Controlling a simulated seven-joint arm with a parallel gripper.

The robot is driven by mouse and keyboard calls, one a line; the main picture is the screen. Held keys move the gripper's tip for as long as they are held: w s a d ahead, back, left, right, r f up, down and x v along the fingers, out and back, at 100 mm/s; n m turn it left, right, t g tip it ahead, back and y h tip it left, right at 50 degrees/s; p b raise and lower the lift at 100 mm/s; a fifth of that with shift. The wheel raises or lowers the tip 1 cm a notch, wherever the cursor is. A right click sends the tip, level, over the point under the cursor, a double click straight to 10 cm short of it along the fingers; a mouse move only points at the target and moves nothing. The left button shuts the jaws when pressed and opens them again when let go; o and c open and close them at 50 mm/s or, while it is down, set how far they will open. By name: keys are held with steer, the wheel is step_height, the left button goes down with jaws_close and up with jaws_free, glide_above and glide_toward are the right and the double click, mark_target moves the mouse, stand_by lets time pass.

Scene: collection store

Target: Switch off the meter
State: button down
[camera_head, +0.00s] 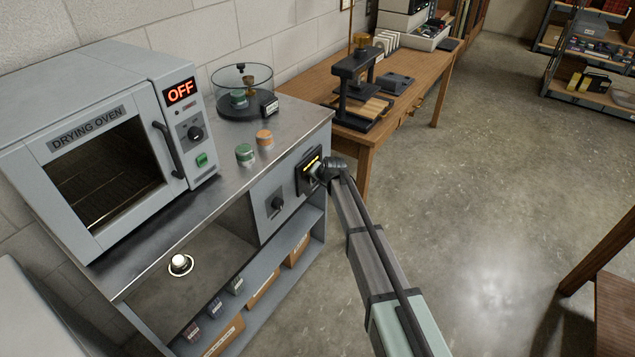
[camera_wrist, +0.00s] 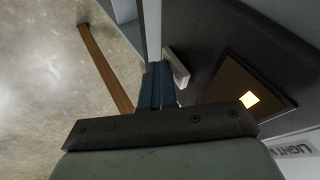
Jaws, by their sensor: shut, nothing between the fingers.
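The meter (camera_head: 305,182) is a dark plate on the front of the metal bench, with a lit yellow strip. In the wrist view it is a dark panel (camera_wrist: 213,47) with a brown inset, a glowing yellow square, and a partly cut-off label starting "LIGHT". A pale switch lever (camera_wrist: 176,67) sticks out from the panel. My gripper (camera_head: 318,171) is at the meter's right side and partly hides it. In the wrist view its blue fingers (camera_wrist: 157,84) are shut together and empty, right beside the lever; I cannot tell whether they touch it.
A drying oven (camera_head: 105,150) reading OFF stands on the bench. A rotary knob (camera_head: 277,203) sits left of the meter. Two small jars, green (camera_head: 245,155) and orange (camera_head: 264,139), stand on the bench top above. A wooden table (camera_head: 315,87) adjoins behind.

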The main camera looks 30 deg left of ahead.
steer(key=shift+a+r, duration=0.3)
steer(key=shift+r, duration=0.2)
steer(key=s+d+r, duration=0.4)
steer(key=d+r, duration=0.2)
steer(key=d, duration=0.5)
steer(key=s+d+f+n+g+h, duration=0.2)
steer(key=s+d+f, duration=0.6)
steer(key=d, duration=0.4)
steer(key=s+d+f+n+g+h, duration=0.1)
steer(key=s+d+f+g+h, duration=0.15)
steer(key=s+d+f, duration=0.75)
steer(key=s+d+f+n+g+h, duration=0.25)
steer(key=s+d+f, duration=0.3)
steer(key=d, duration=0.85)
steer(key=s+d+f+m+g, duration=0.2)
steer(key=s+d+f, duration=0.4)
steer(key=s+d, duration=0.4)
steer(key=s+d+f+m+g, duration=0.2)
steer(key=s+d+f+m, duration=0.2)
steer(key=s+d, duration=0.7)
steer(key=shift+d+f+y, duration=0.3)
steer(key=shift+f, duration=0.55)
